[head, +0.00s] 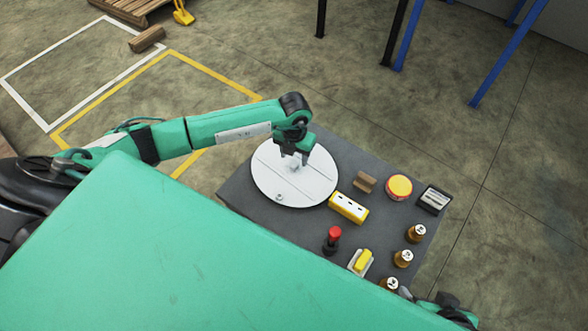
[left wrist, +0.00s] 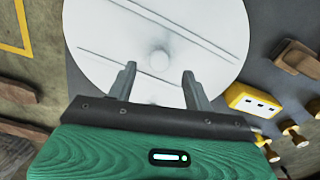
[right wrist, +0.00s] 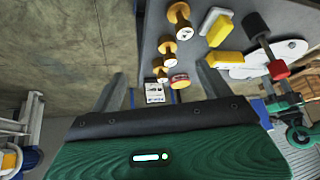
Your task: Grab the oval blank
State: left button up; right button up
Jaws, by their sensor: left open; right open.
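A white round disc (head: 268,182) lies on the dark table; it also fills the top of the left wrist view (left wrist: 105,25). My right gripper (right wrist: 161,74) is open and empty, by the table's near right corner.
On the table (head: 240,190) right of the disc stand a yellow block (head: 348,207), a brown block (head: 364,182), a red-and-yellow round item (head: 399,187), a red-topped item (head: 332,239), a yellow piece (head: 362,261) and several amber knobs (head: 403,258).

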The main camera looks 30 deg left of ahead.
aim_at(294, 163)
pick_arm(q)
notch_tip(294, 163, down, 3)
jog(key=shift+f, duration=0.15)
jog(key=shift+a, duration=0.1)
jog(key=shift+c, duration=0.4)
grip_shut()
